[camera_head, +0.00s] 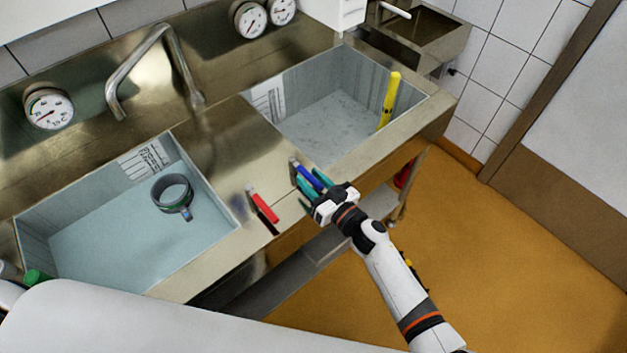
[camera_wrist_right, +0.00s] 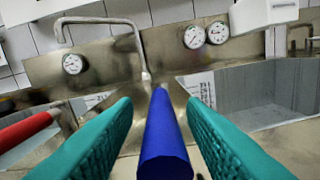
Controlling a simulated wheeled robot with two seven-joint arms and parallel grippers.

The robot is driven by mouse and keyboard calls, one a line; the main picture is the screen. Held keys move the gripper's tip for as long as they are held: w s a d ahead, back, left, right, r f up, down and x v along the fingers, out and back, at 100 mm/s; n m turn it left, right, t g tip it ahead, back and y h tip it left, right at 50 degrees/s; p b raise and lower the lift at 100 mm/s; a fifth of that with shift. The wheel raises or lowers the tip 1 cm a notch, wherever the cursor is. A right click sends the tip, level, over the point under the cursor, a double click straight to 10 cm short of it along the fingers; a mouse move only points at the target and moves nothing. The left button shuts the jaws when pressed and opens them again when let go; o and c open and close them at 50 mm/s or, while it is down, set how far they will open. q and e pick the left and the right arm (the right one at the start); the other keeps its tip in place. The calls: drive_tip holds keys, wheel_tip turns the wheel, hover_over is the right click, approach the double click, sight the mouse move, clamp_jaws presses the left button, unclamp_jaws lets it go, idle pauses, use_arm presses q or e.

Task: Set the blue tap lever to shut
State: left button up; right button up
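The blue tap lever (camera_head: 308,176) is on the front ledge of the steel sink unit, between the two basins. In the right wrist view the blue lever (camera_wrist_right: 165,140) points toward the camera. My right gripper (camera_head: 312,184) is at this lever. Its two teal fingers (camera_wrist_right: 160,108) stand open on either side of the lever, with a gap showing on each side. A red lever (camera_head: 264,206) is to the left of the blue one; it also shows in the right wrist view (camera_wrist_right: 28,130). My left gripper is not in view.
The right basin (camera_head: 335,115) holds a yellow stick (camera_head: 389,98). A curved spout (camera_head: 140,70) and several dials stand behind. Orange floor is open to the right.

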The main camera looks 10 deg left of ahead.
drive_tip(key=shift+d, duration=0.1)
drive_tip(key=v, duration=1.2)
drive_tip(key=s+d+f+m+g+h+b, duration=0.1)
drive_tip(key=s+d+f+m+h, duration=0.3)
drive_tip(key=f, duration=0.6)
drive_tip(key=s+d+f+n+h+b, duration=0.1)
drive_tip(key=d+f+h, duration=0.2)
drive_tip(key=d+f, duration=0.45)
drive_tip(key=s+d+f+m+g+h+b, duration=0.1)
drive_tip(key=s+d+f+m+h, duration=0.2)
drive_tip(key=f, duration=0.8)
drive_tip(key=s+d+f+g+h, duration=0.1)
drive_tip(key=s+d+f+g, duration=0.1)
drive_tip(key=s+f, duration=0.3)
drive_tip(key=s+d+f+g+h+b, duration=0.1)
drive_tip(key=s+d+f+g, duration=0.2)
drive_tip(key=s, duration=1.1)
drive_tip(key=s+d+f+g+h, duration=0.2)
drive_tip(key=s+d+f+g, duration=0.1)
drive_tip(key=s+f, duration=0.6)
drive_tip(key=shift+s+d+b, duration=0.4)
drive_tip(key=shift+s+d, duration=0.05)
drive_tip(key=shift+d, duration=0.45)
drive_tip(key=shift+w+n, duration=0.1)
drive_tip(key=shift+n, duration=0.2)
